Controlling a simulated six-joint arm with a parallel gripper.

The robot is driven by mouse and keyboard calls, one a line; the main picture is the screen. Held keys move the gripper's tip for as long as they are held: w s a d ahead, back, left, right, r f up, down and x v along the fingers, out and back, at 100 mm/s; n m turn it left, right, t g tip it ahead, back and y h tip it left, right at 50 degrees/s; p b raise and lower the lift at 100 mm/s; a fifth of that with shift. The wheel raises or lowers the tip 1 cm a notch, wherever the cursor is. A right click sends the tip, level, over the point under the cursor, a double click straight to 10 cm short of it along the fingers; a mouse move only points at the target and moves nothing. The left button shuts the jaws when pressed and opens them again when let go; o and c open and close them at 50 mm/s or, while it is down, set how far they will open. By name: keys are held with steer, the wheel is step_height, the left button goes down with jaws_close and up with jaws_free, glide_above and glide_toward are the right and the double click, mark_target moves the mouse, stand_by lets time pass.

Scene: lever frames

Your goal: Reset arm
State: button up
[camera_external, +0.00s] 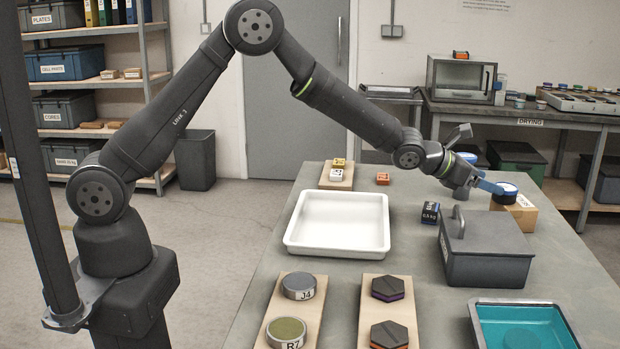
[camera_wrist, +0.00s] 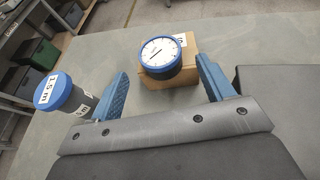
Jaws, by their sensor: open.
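My arm reaches from the left over the table (camera_external: 270,255) to its far right side. My gripper (camera_external: 490,187) is open, with blue fingers. In the wrist view my gripper (camera_wrist: 161,70) has its fingers well apart and nothing held between them. A round dial with a white face and blue rim (camera_wrist: 162,56) sits on a cardboard box (camera_wrist: 178,78), just beyond the fingertips. In the external view the dial (camera_external: 506,195) is right beside the fingers, on the box (camera_external: 521,215). I cannot tell whether a finger touches it.
A blue-capped cylinder (camera_wrist: 53,91) stands left of the fingers. A grey lidded box (camera_external: 487,262), a small dark block (camera_external: 430,213), a white tray (camera_external: 297,243), a teal-filled tray (camera_external: 475,318) and boards with discs (camera_external: 262,335) and hexagonal pieces (camera_external: 363,310) occupy the table.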

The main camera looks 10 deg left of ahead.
mark_target(507, 186)
steer(key=x, duration=0.7)
steer(key=shift+r, duration=2.55)
steer(key=w+a+r+n+t, duration=0.1)
steer(key=w+a+n+t, duration=0.1)
steer(key=w+a, duration=1.45)
steer(key=w+a+f+n+t+y, duration=0.1)
steer(key=w+a, duration=0.6)
steer(key=a, duration=0.4)
steer(key=w+a+f+n+t+y, duration=0.1)
steer(key=w+a, duration=0.7)
steer(key=a, duration=0.3)
steer(key=shift+n+t, duration=0.4)
steer(key=shift+w, duration=0.1)
